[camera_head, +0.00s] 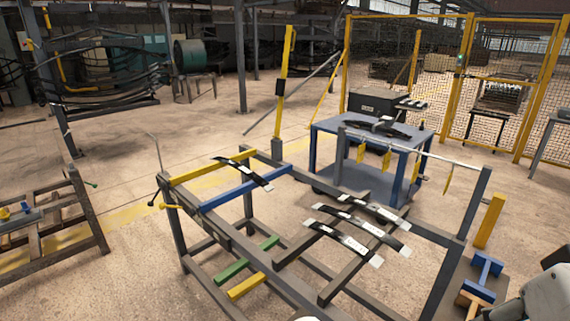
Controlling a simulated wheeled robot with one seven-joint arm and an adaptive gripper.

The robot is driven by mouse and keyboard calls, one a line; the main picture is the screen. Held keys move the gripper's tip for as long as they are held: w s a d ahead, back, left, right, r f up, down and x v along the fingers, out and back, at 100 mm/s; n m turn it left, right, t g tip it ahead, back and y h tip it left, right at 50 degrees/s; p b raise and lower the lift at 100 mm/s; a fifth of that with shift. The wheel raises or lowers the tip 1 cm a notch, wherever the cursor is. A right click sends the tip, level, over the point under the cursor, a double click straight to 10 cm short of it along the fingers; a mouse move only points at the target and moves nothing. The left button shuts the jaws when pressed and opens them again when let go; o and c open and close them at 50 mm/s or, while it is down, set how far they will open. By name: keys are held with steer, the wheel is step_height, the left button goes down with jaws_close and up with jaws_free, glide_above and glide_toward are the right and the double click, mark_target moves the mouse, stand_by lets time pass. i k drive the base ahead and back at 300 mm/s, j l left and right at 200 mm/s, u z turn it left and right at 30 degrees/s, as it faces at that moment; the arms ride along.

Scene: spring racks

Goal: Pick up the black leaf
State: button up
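Several black leaves with pale labels lie on a dark metal rack (222,238). One black leaf (258,180) rests alone across the rack's yellow bar (212,166) and blue bar (240,188), with its right end past the blue bar. Three more lie close together to the right: a front leaf (335,234), a middle leaf (388,238) and a back leaf (393,216). Which one the task means I cannot tell. A pale rounded part at the bottom right corner looks like my arm. My gripper's fingers do not show.
A blue-framed table (318,150) behind the rack bears more dark leaves. A horizontal bar with hanging yellow tags (387,160) crosses before it. A yellow mesh fence (500,80) stands behind. Another rack (85,215) is at left. Floor between the two racks is open.

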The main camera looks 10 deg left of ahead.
mark_target(266, 186)
steer(key=i+j+z, duration=0.1)
steer(key=j, duration=0.85)
steer(key=i+j+z, duration=0.15)
steer(key=j, duration=0.85)
steer(key=j+z, duration=0.1)
steer(key=j, duration=0.9)
steer(key=i+j, duration=0.15)
steer(key=j, duration=0.2)
steer(key=i+j+z, duration=0.1)
steer(key=j, duration=0.25)
steer(key=i+j+z, duration=0.1)
steer(key=i+j, duration=0.15)
steer(key=j, duration=0.15)
steer(key=i+j, duration=0.15)
steer(key=j, duration=0.25)
steer(key=i+j+z, duration=0.1)
steer(key=j, duration=0.25)
steer(key=i+j, duration=0.2)
steer(key=j, duration=0.2)
steer(key=i+j+z, duration=0.1)
steer(key=i+j, duration=0.35)
